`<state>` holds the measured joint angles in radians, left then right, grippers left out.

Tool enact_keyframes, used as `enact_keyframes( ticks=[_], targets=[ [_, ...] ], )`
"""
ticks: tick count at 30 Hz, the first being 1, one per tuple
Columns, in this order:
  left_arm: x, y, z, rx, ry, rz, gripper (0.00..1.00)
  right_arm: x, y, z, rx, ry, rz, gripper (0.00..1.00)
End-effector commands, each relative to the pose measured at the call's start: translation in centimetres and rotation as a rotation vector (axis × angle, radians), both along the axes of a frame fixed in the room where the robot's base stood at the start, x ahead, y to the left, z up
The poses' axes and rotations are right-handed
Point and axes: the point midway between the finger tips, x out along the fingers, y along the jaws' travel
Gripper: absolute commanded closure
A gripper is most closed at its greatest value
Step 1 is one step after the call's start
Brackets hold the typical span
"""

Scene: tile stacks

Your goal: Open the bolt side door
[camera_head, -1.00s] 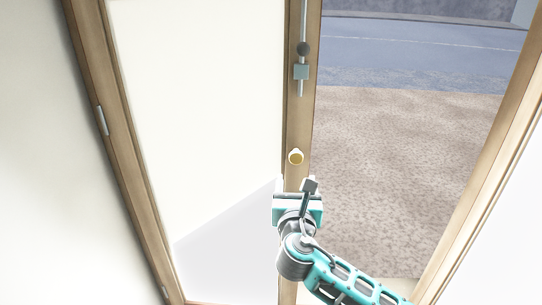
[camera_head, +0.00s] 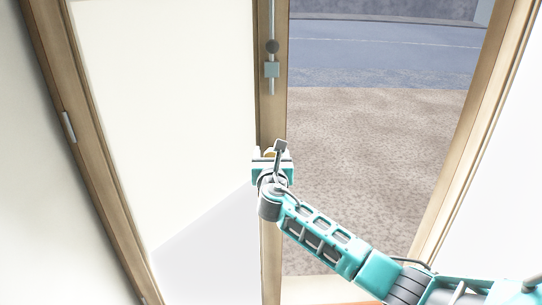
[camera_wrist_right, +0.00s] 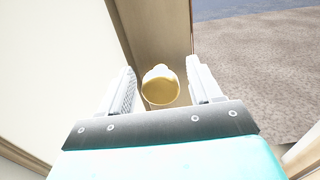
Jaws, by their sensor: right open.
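The pale door panel (camera_head: 165,120) with a wooden edge stile (camera_head: 271,115) fills the left of the head view. A grey bolt (camera_head: 272,69) with a dark round piece and rod sits high on the stile. A round yellow knob (camera_wrist_right: 160,90) sits lower on the stile. My right gripper (camera_head: 270,154) is at the knob and mostly hides it in the head view. In the right wrist view the gripper (camera_wrist_right: 160,85) is open, with the knob between its two fingers and gaps on both sides. My left gripper is not in view.
The wooden frame (camera_head: 70,110) with a hinge (camera_head: 68,127) stands on the left, beside a pale wall. Right of the stile, paved ground (camera_head: 370,165) and a road show outside, up to the right frame post (camera_head: 475,140). I cannot tell whether glass fills that side.

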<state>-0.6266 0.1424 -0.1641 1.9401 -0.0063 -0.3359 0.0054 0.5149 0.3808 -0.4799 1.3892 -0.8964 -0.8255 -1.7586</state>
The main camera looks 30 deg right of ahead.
Motion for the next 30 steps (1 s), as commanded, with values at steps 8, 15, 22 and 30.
enact_keyframes(
  ticks=[8,15,22,30],
  targets=[
    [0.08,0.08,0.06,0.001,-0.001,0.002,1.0,0.0,0.04,0.02,0.0,0.0,0.001,0.43],
    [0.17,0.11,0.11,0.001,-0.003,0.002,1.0,-0.01,0.05,0.01,0.0,0.0,0.001,0.66],
    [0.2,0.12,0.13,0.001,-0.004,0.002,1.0,-0.02,0.05,0.0,0.0,0.0,0.001,0.88],
    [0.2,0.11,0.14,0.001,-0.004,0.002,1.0,-0.03,0.06,-0.01,0.0,0.0,0.001,1.0]
  ],
)
